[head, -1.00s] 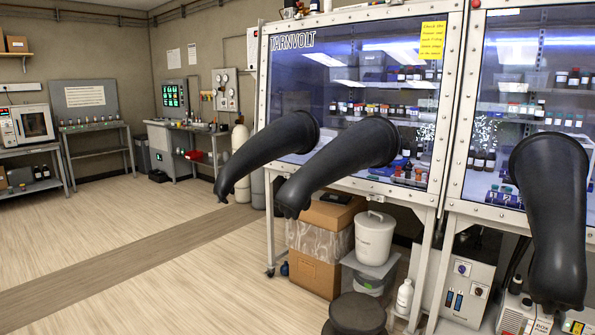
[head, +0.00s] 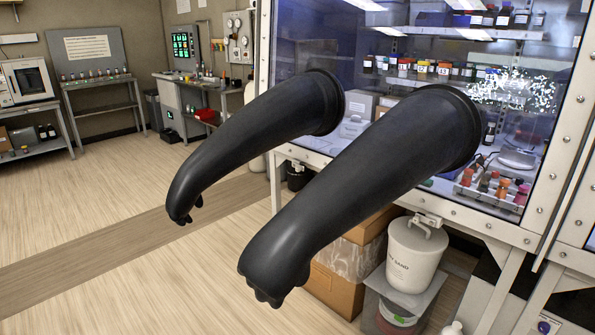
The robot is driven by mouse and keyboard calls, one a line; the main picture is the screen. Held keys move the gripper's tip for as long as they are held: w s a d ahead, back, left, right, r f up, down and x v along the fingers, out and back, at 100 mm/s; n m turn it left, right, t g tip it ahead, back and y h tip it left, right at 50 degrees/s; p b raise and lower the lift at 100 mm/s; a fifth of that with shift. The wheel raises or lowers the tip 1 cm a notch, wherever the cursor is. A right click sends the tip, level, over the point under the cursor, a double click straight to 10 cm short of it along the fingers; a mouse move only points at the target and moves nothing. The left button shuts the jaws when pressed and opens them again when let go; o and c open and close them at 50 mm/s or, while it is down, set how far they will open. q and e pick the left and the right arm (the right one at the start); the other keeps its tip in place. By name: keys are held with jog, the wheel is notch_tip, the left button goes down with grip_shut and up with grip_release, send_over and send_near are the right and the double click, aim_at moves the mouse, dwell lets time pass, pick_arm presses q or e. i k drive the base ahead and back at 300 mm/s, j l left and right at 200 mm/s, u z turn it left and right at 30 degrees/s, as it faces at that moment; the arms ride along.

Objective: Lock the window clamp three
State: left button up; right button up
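The glovebox window (head: 310,45) fills the upper right of the head view, in a white frame (head: 500,229) with round bolt heads along it. No clamp that I can pick out as clamp three shows here. Two black gloves hang out of the window's ports: the left glove (head: 250,140) and the right glove (head: 370,185), both pointing down and to the left. They hide part of the window's lower edge. Neither of my grippers is in view.
Under the glovebox stand a white lidded bucket (head: 412,262) and cardboard boxes (head: 335,290). A bench with an oven-like device (head: 25,82) and a grey table (head: 105,105) stand at the far left. The wooden floor (head: 110,215) at left is clear.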

aim_at(299, 167)
jog(key=j, duration=0.4)
jog(key=i+j, duration=0.15)
jog(key=j, duration=0.25)
jog(key=i+j+u, duration=0.35)
jog(key=i+j, duration=0.65)
jog(key=i+l+u, duration=0.25)
jog(key=i+l, duration=0.6)
jog(key=l, duration=0.15)
